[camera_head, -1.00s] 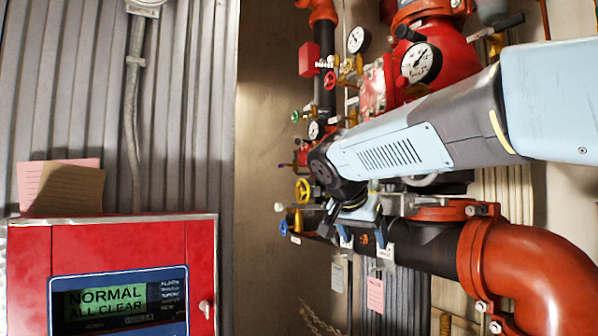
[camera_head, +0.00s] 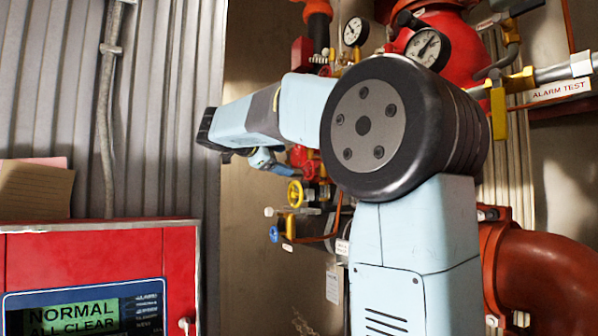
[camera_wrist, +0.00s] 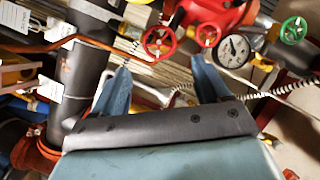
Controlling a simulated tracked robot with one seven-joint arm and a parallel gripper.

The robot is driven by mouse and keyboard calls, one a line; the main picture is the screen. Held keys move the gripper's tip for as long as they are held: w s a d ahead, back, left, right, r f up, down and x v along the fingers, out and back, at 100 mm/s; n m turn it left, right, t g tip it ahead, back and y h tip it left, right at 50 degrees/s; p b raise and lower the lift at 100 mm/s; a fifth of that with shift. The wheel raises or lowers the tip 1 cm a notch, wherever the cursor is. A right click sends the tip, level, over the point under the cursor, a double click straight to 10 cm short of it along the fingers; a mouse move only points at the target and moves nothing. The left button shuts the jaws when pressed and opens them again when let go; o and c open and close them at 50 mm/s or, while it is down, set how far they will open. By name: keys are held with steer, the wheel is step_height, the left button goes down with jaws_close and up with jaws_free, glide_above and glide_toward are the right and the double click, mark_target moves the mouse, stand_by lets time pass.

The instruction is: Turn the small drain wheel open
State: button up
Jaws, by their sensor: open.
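Several small handwheels show, and I cannot tell by label which is the drain wheel. In the wrist view a red wheel (camera_wrist: 159,42) stands just beyond the fingertips, with a smaller red wheel (camera_wrist: 208,35) to its right and a green wheel (camera_wrist: 293,30) at the far right. In the head view a yellow wheel (camera_head: 295,193) and a blue wheel (camera_head: 274,234) sit on the lower pipework. My gripper (camera_wrist: 160,70) is open and empty, its two blue fingers apart and touching no wheel.
A pressure gauge (camera_wrist: 233,51) sits right of the red wheels. A dark vertical pipe (camera_wrist: 88,62) with hanging tags stands left of my fingers. A red alarm panel (camera_head: 100,255) stands at the left. A large orange elbow pipe (camera_head: 550,265) is at lower right.

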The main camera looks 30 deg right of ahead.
mark_target(308, 169)
steer(key=x, duration=1.2)
steer(key=shift+s+d, duration=0.2)
steer(key=shift+d, duration=0.15)
steer(key=shift+c, duration=0.3)
